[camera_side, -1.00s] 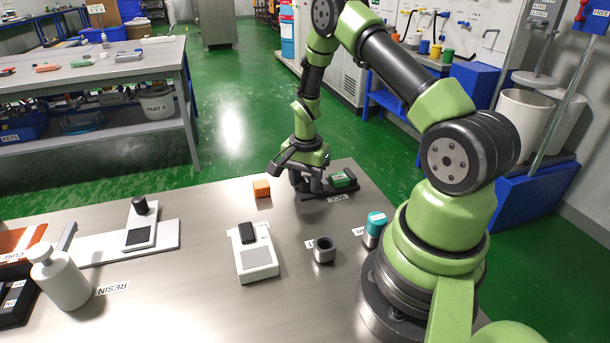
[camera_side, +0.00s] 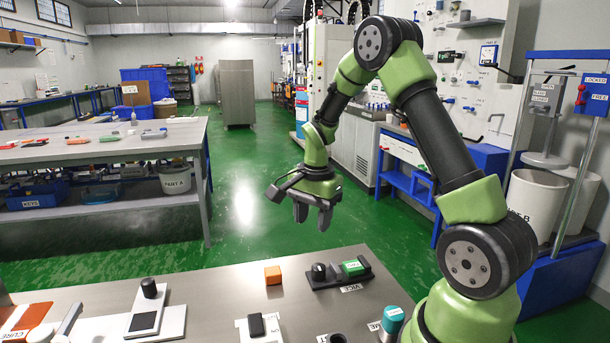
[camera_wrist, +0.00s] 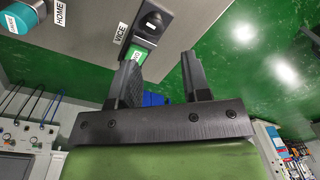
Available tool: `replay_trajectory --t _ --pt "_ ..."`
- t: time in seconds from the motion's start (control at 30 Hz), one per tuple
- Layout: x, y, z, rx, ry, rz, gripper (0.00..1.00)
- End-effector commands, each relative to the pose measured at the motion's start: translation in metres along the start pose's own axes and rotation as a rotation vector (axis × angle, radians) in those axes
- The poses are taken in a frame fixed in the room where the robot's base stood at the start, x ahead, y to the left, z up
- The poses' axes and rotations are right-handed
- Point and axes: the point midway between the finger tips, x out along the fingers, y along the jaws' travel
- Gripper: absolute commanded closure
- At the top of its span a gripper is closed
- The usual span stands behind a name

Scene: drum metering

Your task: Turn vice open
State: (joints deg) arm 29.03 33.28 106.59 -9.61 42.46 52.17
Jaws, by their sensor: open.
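The vice (camera_side: 340,281) is a dark base on the far edge of the metal table, behind its VICE label. It carries a black knob (camera_side: 318,271) on the left and a green block (camera_side: 354,268) on the right. The green block has white lettering too small to read surely. My gripper (camera_side: 312,215) is raised above and beyond the vice, apart from it, with fingers spread and nothing between them. In the wrist view my gripper (camera_wrist: 160,58) shows both fingers apart; the knob (camera_wrist: 153,20) lies above them in the picture, and the left finger partly hides the green block (camera_wrist: 136,52).
An orange cube (camera_side: 273,275) sits just left of the vice. A teal-capped container (camera_side: 393,320) stands nearer, by my base. A white device with a black knob (camera_side: 149,289) is at the left. The space around my gripper is clear.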

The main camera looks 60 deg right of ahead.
Motion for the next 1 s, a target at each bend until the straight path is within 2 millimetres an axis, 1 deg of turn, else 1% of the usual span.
replay_trajectory --t 0.03,0.27,0.47,0.6,0.8,1.0 --pt "-0.011 -0.001 0.006 -0.04 0.005 -0.02 0.56" --pt "-0.051 0.001 0.034 -0.223 0.019 -0.095 0.56" --pt "-0.083 0.01 0.059 -0.393 0.036 -0.165 0.56" --pt "-0.104 0.019 0.077 -0.515 0.05 -0.216 0.56" --pt "-0.124 0.034 0.096 -0.658 0.068 -0.274 0.56" --pt "-0.133 0.042 0.105 -0.728 0.077 -0.303 0.56"
